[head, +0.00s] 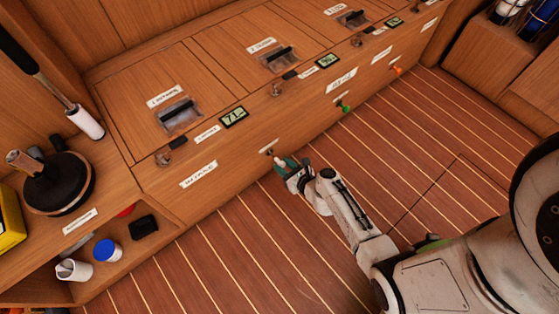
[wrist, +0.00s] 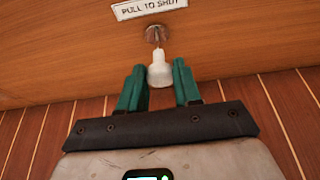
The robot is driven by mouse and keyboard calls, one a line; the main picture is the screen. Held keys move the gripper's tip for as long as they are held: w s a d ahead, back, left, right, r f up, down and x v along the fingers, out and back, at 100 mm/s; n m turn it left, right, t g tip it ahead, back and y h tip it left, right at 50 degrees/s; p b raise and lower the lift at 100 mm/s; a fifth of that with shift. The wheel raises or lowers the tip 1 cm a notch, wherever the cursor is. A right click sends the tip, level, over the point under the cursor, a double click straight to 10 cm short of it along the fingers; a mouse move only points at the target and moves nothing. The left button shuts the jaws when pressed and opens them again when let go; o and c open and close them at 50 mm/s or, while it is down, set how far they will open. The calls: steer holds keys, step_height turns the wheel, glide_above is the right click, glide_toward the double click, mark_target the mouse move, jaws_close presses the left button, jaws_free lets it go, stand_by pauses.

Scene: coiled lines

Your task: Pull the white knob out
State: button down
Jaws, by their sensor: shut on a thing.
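The white knob (wrist: 160,70) sits between the two green fingers of my gripper (wrist: 159,82) in the wrist view. It hangs from a short metal fitting (wrist: 155,35) on the wooden panel, below a label (wrist: 150,7) reading "PULL TO SHUT". My gripper is shut on the knob, with the left finger close against it; contact on the right side is hard to make out. In the head view my gripper (head: 287,168) reaches the low front of the cabinet, and the knob (head: 279,161) is partly covered by the fingers.
A green knob (head: 344,106) and an orange knob (head: 397,70) stick out farther right along the same cabinet front (head: 235,165). Small displays and black-handled switches line its top. An open cubby with a blue-lidded jar (head: 107,250) is at left. The striped floor (head: 240,250) is clear.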

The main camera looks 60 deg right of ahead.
steer(key=shift+s+a, duration=0.2)
steer(key=shift+s, duration=0.45)
steer(key=shift+s+a, duration=0.15)
steer(key=shift+s, duration=0.45)
steer(key=c, duration=0.8)
jaws_free()
steer(key=p+v, duration=0.3)
steer(key=v, duration=0.7)
steer(key=shift+s+r+p, duration=0.15)
steer(key=shift+s+p, duration=0.2)
steer(key=shift+p, duration=0.05)
